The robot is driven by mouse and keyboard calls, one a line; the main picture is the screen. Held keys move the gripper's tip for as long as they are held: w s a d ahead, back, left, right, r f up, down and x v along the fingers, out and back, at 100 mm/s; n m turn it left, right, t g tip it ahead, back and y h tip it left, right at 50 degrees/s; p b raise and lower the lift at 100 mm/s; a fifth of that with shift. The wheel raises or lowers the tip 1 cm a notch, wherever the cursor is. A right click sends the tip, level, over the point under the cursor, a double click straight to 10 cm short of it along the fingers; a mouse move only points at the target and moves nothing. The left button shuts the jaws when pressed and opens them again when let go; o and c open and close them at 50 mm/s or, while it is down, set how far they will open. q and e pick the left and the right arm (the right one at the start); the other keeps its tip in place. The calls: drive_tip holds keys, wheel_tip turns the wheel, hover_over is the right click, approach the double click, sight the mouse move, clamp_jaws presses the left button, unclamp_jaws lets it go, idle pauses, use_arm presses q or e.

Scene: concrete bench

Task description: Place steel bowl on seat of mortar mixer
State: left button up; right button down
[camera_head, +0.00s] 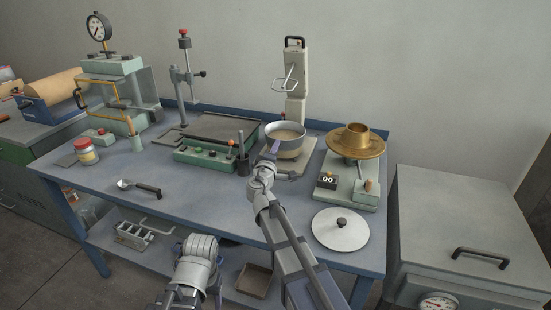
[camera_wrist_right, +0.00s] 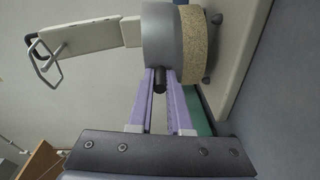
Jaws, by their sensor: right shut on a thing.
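The steel bowl (camera_head: 285,131) is grey, upright and holds a pale mass. It stands at the mortar mixer (camera_head: 296,78), in front of the column and over the base. In the right wrist view, its grey wall (camera_wrist_right: 157,35) has a speckled tan band (camera_wrist_right: 194,40) on the side toward the base. Whether the bowl rests on the seat or hangs just above it, I cannot tell. My right gripper (camera_head: 272,156) is shut on the bowl's short dark handle (camera_wrist_right: 160,80), held between the two fingers. Only a grey part of my left arm shows, without its gripper.
A green balance (camera_head: 345,190) with a brass pan and cup stands close on the right. A round lid (camera_head: 340,229) lies in front of it. A green control box (camera_head: 208,154) and a dark pestle-like tool (camera_head: 243,160) stand left of the bowl. The front left bench is mostly free.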

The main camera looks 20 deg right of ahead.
drive_tip(key=shift+f+b, duration=0.4)
drive_tip(key=shift+f, duration=0.4)
drive_tip(key=shift+f, duration=0.1)
drive_tip(key=c, duration=0.8)
unclamp_jaws()
drive_tip(key=shift+c, duration=0.2)
drive_tip(key=shift+s+a, duration=0.1)
drive_tip(key=shift+s, duration=0.1)
drive_tip(key=v, duration=1.1)
drive_tip(key=shift+s+a, duration=0.1)
drive_tip(key=shift+s, duration=0.2)
